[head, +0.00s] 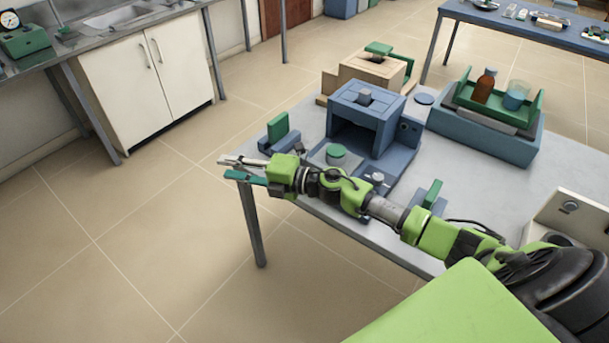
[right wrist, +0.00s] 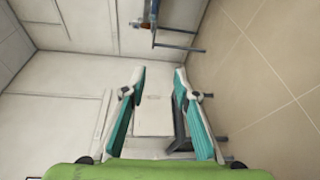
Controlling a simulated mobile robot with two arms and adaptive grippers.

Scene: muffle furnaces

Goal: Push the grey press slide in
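A blue-grey block-shaped unit (head: 366,112) with a dark front opening stands on the table, with a small grey block on top. A round green piece (head: 337,153) sits on the low base in front of the opening. I cannot tell for sure which part is the grey press slide. My right gripper (head: 232,168) is at the table's left edge, in front of and left of this unit, and points away to the left. In the right wrist view its two teal fingers (right wrist: 159,73) stand apart with nothing between them. My left gripper is not in view.
Upright green plates stand left (head: 278,128) and right (head: 432,193) of the unit. A beige block unit (head: 368,70) is behind it. A green tray (head: 533,108) holds a brown bottle (head: 484,85) and blue beaker (head: 516,95). Floor left of the table is clear.

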